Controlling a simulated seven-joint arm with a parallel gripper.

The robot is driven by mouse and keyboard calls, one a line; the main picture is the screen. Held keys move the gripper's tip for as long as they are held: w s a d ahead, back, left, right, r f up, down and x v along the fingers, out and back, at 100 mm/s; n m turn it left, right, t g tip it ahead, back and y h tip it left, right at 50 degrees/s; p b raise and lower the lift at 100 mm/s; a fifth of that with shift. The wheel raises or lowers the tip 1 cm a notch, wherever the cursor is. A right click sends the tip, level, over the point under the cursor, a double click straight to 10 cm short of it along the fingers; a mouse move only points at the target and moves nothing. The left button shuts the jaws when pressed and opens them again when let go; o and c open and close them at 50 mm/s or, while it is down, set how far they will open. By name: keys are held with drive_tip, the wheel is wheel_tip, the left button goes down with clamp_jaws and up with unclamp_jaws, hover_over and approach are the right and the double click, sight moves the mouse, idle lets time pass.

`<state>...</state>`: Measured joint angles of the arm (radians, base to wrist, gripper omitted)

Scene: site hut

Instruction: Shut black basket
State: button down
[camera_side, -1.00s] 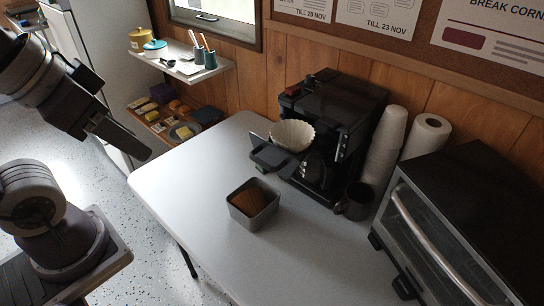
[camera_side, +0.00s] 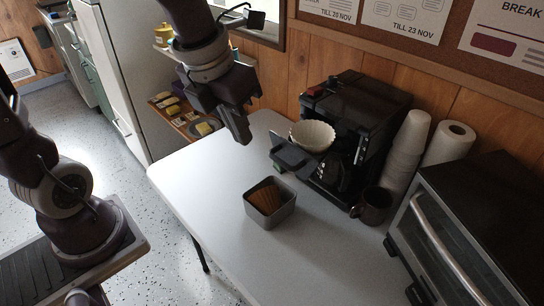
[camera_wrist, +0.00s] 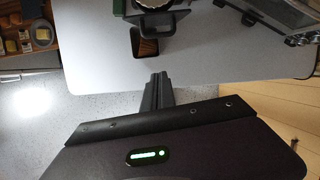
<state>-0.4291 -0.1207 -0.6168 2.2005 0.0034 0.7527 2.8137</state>
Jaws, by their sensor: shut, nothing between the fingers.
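The black basket (camera_side: 295,157) is swung out from the front of the black coffee maker (camera_side: 357,110), so it stands open. A white fluted paper filter (camera_side: 313,136) sits in it. My gripper (camera_side: 244,138) is shut and empty, pointing down above the table, left of the basket and apart from it. In the wrist view my gripper's fingers (camera_wrist: 157,88) are together near the table edge. The basket (camera_wrist: 152,24) is partly cut off at the top of that view.
A grey box of brown filters (camera_side: 270,203) stands on the white table (camera_side: 215,190) in front of the basket. A dark mug (camera_side: 373,205), stacked white cups (camera_side: 405,150), a paper roll (camera_side: 449,145) and a toaster oven (camera_side: 460,230) are to the right. The table's left part is clear.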

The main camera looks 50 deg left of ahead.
drive_tip(key=w+f+m, duration=0.1)
drive_tip(key=w+f, duration=0.6)
drive_tip(key=f, duration=0.3)
drive_tip(key=shift+f, duration=0.35)
drive_tip(key=w, duration=1.3)
drive_tip(key=shift+w, duration=0.35)
drive_tip(key=shift+w+r, duration=0.1)
drive_tip(key=shift+w, duration=0.3)
